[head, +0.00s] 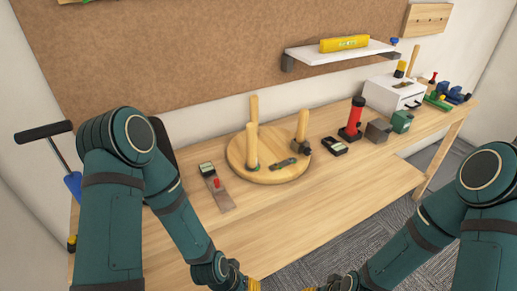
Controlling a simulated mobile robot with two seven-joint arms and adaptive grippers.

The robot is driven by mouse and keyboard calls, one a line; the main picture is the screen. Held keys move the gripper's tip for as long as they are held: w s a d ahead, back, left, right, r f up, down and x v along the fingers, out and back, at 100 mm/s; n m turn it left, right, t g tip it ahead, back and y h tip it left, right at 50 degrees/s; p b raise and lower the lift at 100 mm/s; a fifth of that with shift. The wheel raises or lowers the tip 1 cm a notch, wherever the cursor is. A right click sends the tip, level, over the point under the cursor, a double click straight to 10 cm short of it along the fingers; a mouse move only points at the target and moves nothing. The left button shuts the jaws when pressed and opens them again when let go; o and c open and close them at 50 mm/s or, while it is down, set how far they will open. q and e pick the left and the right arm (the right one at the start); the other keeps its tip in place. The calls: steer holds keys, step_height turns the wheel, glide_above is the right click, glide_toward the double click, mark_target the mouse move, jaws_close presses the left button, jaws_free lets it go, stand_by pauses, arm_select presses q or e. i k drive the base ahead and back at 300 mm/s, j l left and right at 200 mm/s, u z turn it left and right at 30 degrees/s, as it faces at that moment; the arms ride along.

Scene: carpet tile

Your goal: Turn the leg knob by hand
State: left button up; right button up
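A round wooden disc (240,168) lies on the workbench with wooden legs standing up from it, one at the front left (252,148), one at the back (254,108) and one at the right (302,124). A small dark part (304,147) sits at the foot of the right leg; I cannot tell whether it is the knob. A dark grey tool (284,163) lies on the disc. My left gripper (240,281) is at the bottom edge, in front of the disc and apart from it. My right gripper (325,287) is also at the bottom edge. Both are mostly cut off.
A scraper (220,196) and a small dark green box (207,169) lie left of the disc. A dark device (334,146), a red-and-black tool (353,120) and a white drawer box (390,97) stand to the right. The front bench top is clear. A shelf (330,56) hangs above.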

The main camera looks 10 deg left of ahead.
mark_target(307, 151)
steer(key=l+u, duration=0.1)
steer(key=u, duration=0.35)
steer(key=i+l+u, duration=0.1)
steer(key=u, duration=0.35)
steer(key=l+u, duration=0.25)
steer(key=u, duration=0.2)
steer(key=l+u, duration=0.45)
steer(key=k+l+u, duration=0.1)
steer(key=l+u, duration=0.35)
steer(key=k+l+u, duration=0.4)
steer(key=l+u, duration=0.2)
steer(key=l, duration=0.2)
steer(key=k+l+u, duration=0.1)
steer(key=k+l, duration=0.5)
steer(key=l, duration=0.15)
steer(key=i+l+u, duration=0.05)
